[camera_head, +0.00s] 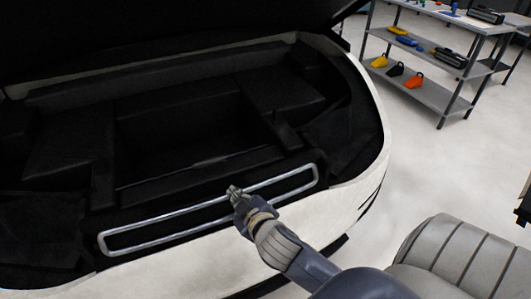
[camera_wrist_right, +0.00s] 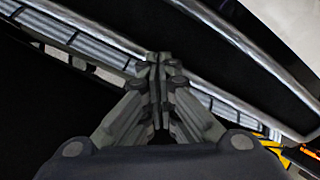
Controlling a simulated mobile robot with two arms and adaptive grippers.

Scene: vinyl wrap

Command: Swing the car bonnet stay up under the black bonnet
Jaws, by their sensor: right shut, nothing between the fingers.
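The bonnet stay (camera_head: 101,242) is a long silver loop lying low along the front edge of the car's open bay. The black bonnet (camera_head: 150,25) is raised over the bay at the top of the head view. My right gripper (camera_head: 235,191) is at the upper bar of the stay, near its middle; whether it touches is unclear. In the right wrist view my right gripper (camera_wrist_right: 160,62) has its fingers together with nothing between them, and silver bars (camera_wrist_right: 85,38) pass behind the fingertips. My left gripper is not in view.
The white car body (camera_head: 340,205) curves around the dark bay (camera_head: 190,130). A grey shelf unit (camera_head: 430,93) with coloured items stands at the back right. A grey ribbed seat-like object (camera_head: 450,255) is at the lower right. Pale floor is clear between them.

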